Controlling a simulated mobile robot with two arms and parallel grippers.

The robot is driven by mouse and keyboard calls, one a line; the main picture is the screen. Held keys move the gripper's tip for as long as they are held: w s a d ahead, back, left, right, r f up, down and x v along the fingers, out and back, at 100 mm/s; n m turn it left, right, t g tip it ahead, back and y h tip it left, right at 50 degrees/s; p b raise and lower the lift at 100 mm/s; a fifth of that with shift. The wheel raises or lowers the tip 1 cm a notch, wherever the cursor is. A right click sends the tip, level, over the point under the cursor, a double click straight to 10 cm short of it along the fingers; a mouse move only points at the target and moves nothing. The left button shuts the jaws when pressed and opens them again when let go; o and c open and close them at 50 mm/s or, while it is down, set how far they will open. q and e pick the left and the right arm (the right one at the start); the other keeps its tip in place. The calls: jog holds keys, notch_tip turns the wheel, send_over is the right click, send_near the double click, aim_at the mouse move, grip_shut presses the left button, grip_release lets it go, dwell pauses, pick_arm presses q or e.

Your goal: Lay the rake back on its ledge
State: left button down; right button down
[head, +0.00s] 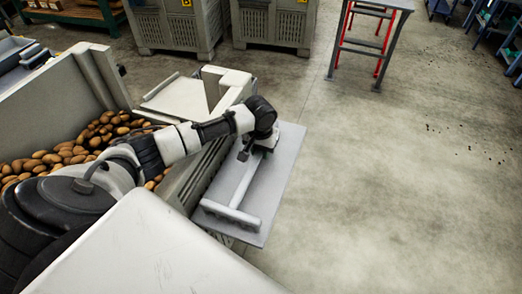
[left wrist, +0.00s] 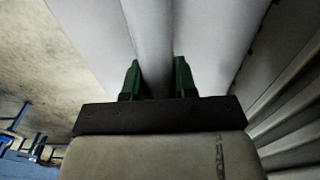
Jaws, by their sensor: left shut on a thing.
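The rake (head: 243,186) is pale grey, with a long handle and a wide crosswise head (head: 230,216). It lies over the flat grey ledge (head: 279,172) on the side of the potato bin, its head towards the near end. I cannot tell whether it touches the ledge or hovers just above. My left gripper (head: 257,150) is at the far end of the handle. In the left wrist view its green fingers (left wrist: 157,80) are shut on the handle (left wrist: 152,35), with the pale ledge surface behind. My right gripper is not in view.
Potatoes (head: 75,152) fill the bin left of the ledge. A pale box-like chute (head: 178,100) stands at the bin's far end. Large grey crates (head: 172,27) and a red-legged table (head: 371,45) stand further back. The concrete floor to the right (head: 400,180) is clear.

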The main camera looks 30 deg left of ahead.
pick_arm(q)
jog(key=shift+f, duration=0.15)
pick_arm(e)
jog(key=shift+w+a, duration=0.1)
pick_arm(q)
jog(key=c, duration=1.3)
grip_release()
jog(key=o, duration=0.4)
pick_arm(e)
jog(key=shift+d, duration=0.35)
pick_arm(q)
jog(key=r, duration=1.2)
jog(key=shift+s+d+p, duration=0.1)
jog(key=shift+s+p, duration=0.2)
jog(key=shift+s, duration=0.05)
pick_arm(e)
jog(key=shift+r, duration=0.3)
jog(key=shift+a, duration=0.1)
